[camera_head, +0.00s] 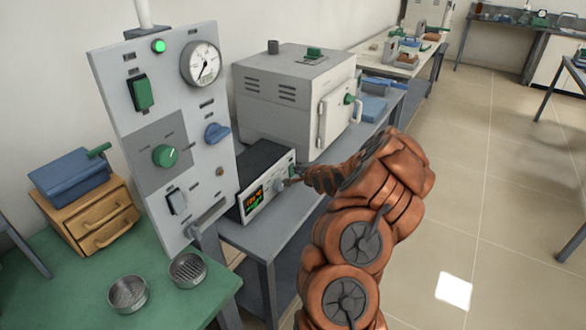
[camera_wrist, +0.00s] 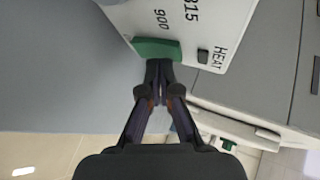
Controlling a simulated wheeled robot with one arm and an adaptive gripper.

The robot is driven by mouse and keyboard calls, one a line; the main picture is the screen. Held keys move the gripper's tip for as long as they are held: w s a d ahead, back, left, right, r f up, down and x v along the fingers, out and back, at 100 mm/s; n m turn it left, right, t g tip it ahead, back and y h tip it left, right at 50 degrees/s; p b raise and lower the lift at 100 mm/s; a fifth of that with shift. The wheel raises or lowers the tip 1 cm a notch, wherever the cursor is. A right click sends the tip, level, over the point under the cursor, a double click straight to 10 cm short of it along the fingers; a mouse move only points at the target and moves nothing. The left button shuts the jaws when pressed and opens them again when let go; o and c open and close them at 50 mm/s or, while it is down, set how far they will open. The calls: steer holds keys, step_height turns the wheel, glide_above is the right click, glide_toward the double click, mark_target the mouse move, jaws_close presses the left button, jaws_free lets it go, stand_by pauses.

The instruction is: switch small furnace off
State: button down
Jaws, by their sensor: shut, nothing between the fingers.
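The small furnace (camera_head: 290,105) is a grey-white box with a door, standing on a bench. A low controller box (camera_head: 262,165) with a lit red and green display (camera_head: 253,200) sits in front of it. Its front panel also shows in the wrist view (camera_wrist: 205,22), with the label HEAT and a green switch (camera_wrist: 157,49). My gripper (camera_head: 290,182) is at that panel. In the wrist view its shut, empty fingertips (camera_wrist: 158,66) are right at the switch's edge. I cannot tell whether they touch it.
A tall panel (camera_head: 120,80) with a gauge, a lit green lamp and knobs stands left of the controller. A green table (camera_head: 70,280) holds wooden drawers (camera_head: 95,215) and two round metal sieves (camera_head: 128,293). The floor (camera_head: 500,200) at right is clear.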

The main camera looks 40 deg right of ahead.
steer(key=shift+s+d+f, duration=0.1)
steer(key=shift+s+d, duration=0.05)
steer(key=shift+s, duration=0.45)
steer(key=shift+s+d, duration=0.1)
steer(key=shift+s, duration=0.05)
steer(key=shift+s+d+f+p, duration=0.1)
steer(key=shift+s+d+p, duration=0.2)
steer(key=shift+s, duration=0.45)
steer(key=shift+s+d+f+p, duration=0.15)
steer(key=shift+s+p, duration=0.2)
steer(key=shift+s, duration=0.4)
steer(key=shift+s+d+f+p, duration=0.1)
steer(key=shift+s+d+p, duration=0.2)
steer(key=shift+s, duration=0.45)
steer(key=shift+a, duration=0.1)
